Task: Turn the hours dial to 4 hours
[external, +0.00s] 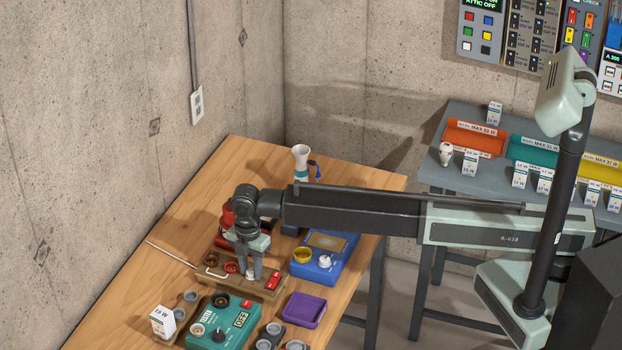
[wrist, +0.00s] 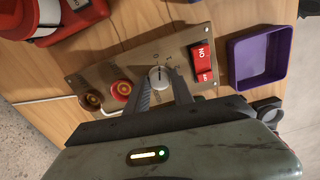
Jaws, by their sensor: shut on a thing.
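A brown panel box (external: 215,266) lies on the wooden table, and its face (wrist: 103,74) fills the middle of the wrist view. A thin line on the dial points up in the wrist view. I take this as the hours dial. My gripper (wrist: 162,84) points down over the panel, its two fingers shut on the dial's sides. In the external view my gripper (external: 250,276) stands on the panel and largely hides the dial.
A purple tray (external: 304,309), a blue box (external: 318,268) and a teal tester (external: 237,322) stand close by. A red object (wrist: 75,18) lies behind.

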